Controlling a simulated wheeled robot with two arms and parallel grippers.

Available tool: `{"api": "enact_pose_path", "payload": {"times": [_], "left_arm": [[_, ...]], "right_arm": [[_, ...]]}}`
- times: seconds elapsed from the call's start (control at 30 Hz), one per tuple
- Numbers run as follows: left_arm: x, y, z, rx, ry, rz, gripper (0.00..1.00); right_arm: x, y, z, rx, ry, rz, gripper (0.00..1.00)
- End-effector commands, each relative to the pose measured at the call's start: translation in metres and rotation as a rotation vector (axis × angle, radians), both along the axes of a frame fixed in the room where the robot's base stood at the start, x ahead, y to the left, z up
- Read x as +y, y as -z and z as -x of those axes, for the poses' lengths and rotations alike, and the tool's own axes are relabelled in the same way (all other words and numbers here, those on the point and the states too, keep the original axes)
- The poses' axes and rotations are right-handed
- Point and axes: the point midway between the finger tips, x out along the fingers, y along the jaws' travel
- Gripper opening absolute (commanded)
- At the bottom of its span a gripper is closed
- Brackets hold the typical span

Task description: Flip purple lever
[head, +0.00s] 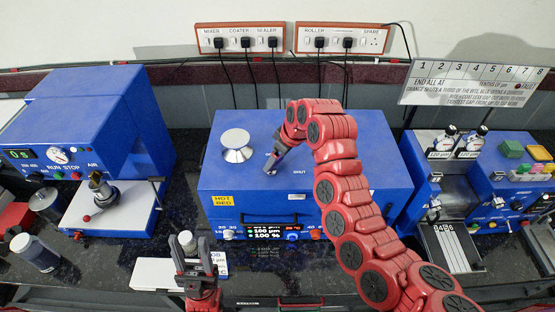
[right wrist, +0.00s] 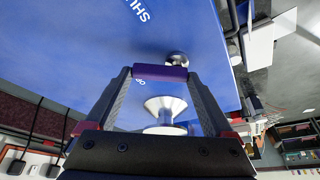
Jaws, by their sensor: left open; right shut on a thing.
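The purple lever (right wrist: 160,72) shows in the right wrist view as a short purple bar across the space between my right gripper's fingertips (right wrist: 161,75). A small round metal knob is at its far side. My right gripper (head: 271,166) is shut on the lever, over the top of the middle blue box (head: 350,150); in the head view the lever is mostly hidden by the fingers. The word SHUT is printed on the box top nearby. My left gripper (head: 190,258) is open and empty, pointing up at the front of the bench.
A silver funnel-shaped weight (head: 236,146) stands on the box top left of my right gripper. A blue press machine (head: 90,120) stands at left, and more blue machines (head: 445,150) at right. A white plate (head: 155,274) lies beside my left gripper.

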Motion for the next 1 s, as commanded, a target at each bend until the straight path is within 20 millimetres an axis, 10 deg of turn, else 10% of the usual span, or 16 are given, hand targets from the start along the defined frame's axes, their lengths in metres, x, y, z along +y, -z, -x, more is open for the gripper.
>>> {"api": "enact_pose_path", "payload": {"times": [0.5, 1.0], "left_arm": [[0.000, 0.070, 0.000, 0.000, 0.000, 0.000, 0.50], [0.000, 0.094, 0.000, 0.000, 0.000, 0.000, 0.50]], "right_arm": [[0.006, 0.004, -0.007, -0.002, -0.375, 0.004, 0.32], [0.012, 0.000, -0.009, -0.001, -0.644, -0.002, 0.32]]}}
